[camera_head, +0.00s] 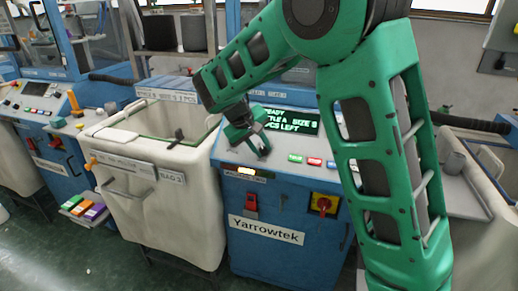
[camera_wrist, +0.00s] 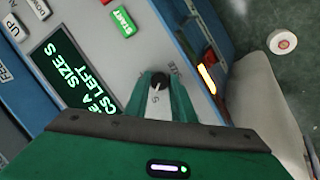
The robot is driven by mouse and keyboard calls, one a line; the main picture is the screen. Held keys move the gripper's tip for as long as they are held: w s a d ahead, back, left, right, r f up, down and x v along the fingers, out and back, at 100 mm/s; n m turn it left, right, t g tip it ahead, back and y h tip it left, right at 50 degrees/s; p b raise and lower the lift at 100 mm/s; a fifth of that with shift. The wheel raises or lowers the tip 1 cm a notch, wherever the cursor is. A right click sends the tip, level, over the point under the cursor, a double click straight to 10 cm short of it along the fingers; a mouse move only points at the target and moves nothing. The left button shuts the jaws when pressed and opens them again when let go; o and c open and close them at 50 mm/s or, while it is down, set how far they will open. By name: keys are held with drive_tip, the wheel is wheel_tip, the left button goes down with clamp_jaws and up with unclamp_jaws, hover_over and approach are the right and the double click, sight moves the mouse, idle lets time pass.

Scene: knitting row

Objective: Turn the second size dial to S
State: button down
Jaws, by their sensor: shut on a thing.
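The size dial (camera_wrist: 160,81) is a small black knob with a white pointer line on the blue and grey machine panel. In the wrist view its pointer faces the printed S. My gripper (camera_wrist: 162,88) has its green fingers on either side of the knob, shut on it. The machine's screen (camera_wrist: 75,72) shows green text that reads SIZE S, with PCS LEFT partly cut off. In the head view my gripper (camera_head: 262,154) is at the panel's left end, below the screen (camera_head: 289,121), and hides the dial.
A red and yellow switch (camera_head: 323,204) is below. A cream bin (camera_head: 150,215) stands at left. A similar blue machine (camera_head: 60,120) is farther left.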

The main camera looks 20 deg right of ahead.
drive_tip(key=shift+a+n, duration=0.1)
drive_tip(key=shift+n, duration=0.7)
drive_tip(key=shift+w+h, duration=0.1)
drive_tip(key=shift+h, duration=0.2)
drive_tip(key=c, duration=1.5)
unclamp_jaws()
drive_tip(key=v, duration=1)
drive_tip(key=shift+a+r, duration=0.1)
drive_tip(key=shift+r, duration=0.25)
